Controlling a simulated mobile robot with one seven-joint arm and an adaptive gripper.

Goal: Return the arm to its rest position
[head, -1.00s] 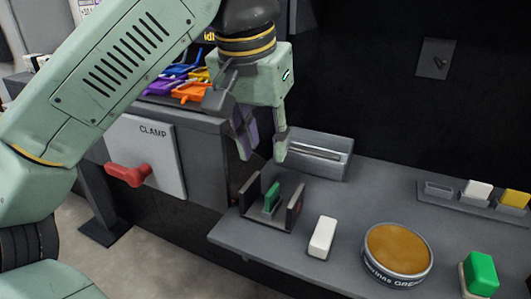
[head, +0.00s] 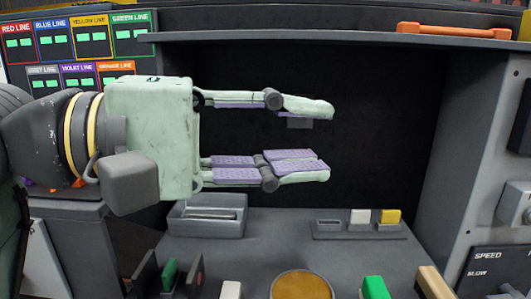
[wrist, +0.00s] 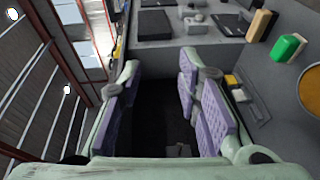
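My gripper (head: 300,140) is raised above the workbench in the head view, pointing to the right. Its two fingers with purple pads are spread wide apart, with nothing between them. In the wrist view the gripper (wrist: 160,100) also shows both fingers apart and empty, with the dark recess behind them. My arm comes in from the left edge of the head view.
The grey bench (head: 270,250) below holds an open tray (head: 208,215), a rack with white and yellow blocks (head: 358,229), a green block (head: 374,288) and a round tin (head: 302,286). A shelf (head: 330,38) runs above the gripper. A panel with a speed label (head: 492,262) stands at right.

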